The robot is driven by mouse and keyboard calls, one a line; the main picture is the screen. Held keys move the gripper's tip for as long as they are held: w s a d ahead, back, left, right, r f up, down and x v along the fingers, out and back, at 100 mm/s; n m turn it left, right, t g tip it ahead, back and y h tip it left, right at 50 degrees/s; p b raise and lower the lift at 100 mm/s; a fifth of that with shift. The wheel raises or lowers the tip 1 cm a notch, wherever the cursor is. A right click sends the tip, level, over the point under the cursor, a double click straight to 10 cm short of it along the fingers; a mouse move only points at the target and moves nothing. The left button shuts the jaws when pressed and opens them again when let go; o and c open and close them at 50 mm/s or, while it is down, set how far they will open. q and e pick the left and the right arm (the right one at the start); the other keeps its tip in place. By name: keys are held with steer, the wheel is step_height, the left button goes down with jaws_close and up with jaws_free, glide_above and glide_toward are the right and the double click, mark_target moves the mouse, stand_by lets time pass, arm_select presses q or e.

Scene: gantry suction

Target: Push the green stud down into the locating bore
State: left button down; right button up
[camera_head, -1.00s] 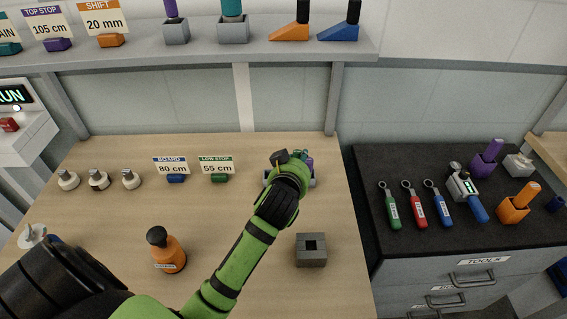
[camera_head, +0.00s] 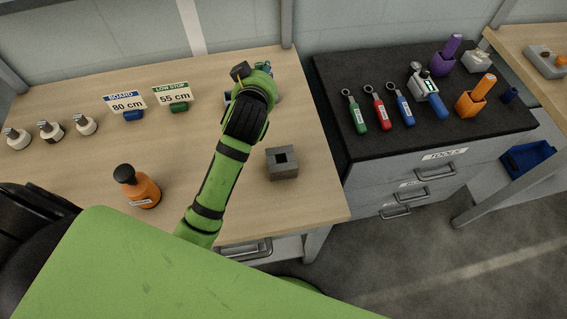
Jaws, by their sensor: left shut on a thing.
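My left gripper (camera_head: 262,76) is at the back right of the wooden bench, over a small grey holder (camera_head: 230,97). My own wrist covers most of the jaws and the holder. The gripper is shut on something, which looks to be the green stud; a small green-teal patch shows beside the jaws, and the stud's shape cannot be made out. A grey block with a dark square opening (camera_head: 282,163), likely the locating bore, stands on the bench nearer to me, apart from the gripper. My right gripper is not in view.
An orange bottle (camera_head: 138,187) stands left of my forearm. Signs for board (camera_head: 127,108) and low stop (camera_head: 174,97) stand behind it. White-topped knobs line the left. A dark tool cabinet (camera_head: 420,110) with tools stands to the right. Bench around the block is clear.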

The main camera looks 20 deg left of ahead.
arm_select(q)
steer(key=shift+f, duration=0.1)
stand_by(0.3)
steer(key=s+f+m+h+b, duration=0.1)
steer(key=s+f+m+h, duration=0.3)
steer(key=m+h, duration=0.15)
steer(key=s+d+r+m+g+h+b, duration=0.1)
steer(key=s+d+r+m+g+h, duration=0.4)
steer(key=s+r+m+h, duration=0.2)
steer(key=s+m+h, duration=0.2)
steer(key=s, duration=0.1)
steer(key=shift+s+d+r+h, duration=0.15)
steer(key=shift+d+r+h, duration=0.1)
steer(key=shift+h, duration=0.1)
